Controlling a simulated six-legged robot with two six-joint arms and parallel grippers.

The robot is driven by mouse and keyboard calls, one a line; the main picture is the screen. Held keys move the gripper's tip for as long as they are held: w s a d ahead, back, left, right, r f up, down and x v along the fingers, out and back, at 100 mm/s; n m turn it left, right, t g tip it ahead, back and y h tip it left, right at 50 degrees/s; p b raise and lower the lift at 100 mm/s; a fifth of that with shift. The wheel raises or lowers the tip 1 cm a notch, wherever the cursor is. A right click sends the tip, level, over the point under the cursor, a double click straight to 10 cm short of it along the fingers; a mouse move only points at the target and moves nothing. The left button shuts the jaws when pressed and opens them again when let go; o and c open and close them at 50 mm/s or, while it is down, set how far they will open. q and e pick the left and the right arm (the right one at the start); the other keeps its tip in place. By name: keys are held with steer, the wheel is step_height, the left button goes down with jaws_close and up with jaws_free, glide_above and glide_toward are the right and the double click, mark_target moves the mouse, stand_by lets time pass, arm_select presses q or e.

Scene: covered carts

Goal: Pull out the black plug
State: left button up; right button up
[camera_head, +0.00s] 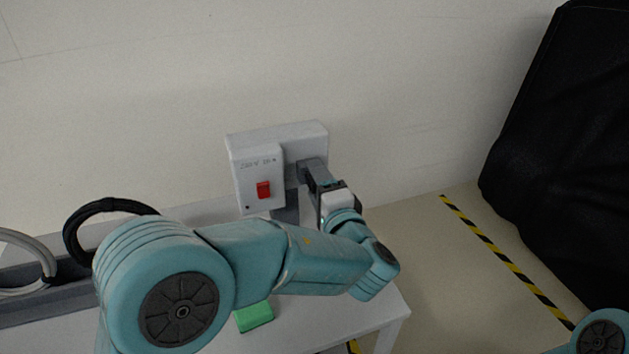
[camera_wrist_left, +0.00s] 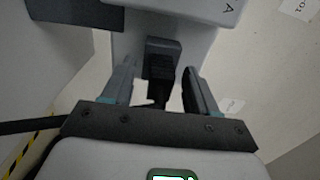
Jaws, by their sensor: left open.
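The black plug (camera_wrist_left: 162,62) sits in the white socket box in the wrist view, with its black cable running down toward my wrist. My left gripper (camera_wrist_left: 160,78) is open. Its two fingers stand on either side of the plug, with a visible gap on each side. In the head view the left gripper (camera_head: 311,171) reaches the right part of the wall-side socket box (camera_head: 240,180), which has a red switch (camera_head: 263,190). My right gripper is out of view; only part of that arm shows at bottom right.
A white table (camera_head: 392,312) stands below the box, with a green block (camera_head: 253,317) on it. Black and grey cables (camera_head: 98,207) loop at the left. A black covered cart (camera_head: 575,150) stands at the right, beyond yellow-black floor tape (camera_head: 500,256).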

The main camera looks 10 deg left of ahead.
arm_select(q)
jaws_close()
steer(key=shift+s+d+f, duration=0.1)
steer(key=shift+s+d, duration=0.05)
steer(key=shift+s+d+b, duration=0.2)
steer(key=shift+s+b, duration=0.2)
steer(key=shift+b, duration=0.05)
steer(key=shift+s+d+b, duration=0.25)
steer(key=shift+s+b, duration=0.1)
steer(key=shift+b+v, duration=1)
steer(key=shift+v, duration=0.9)
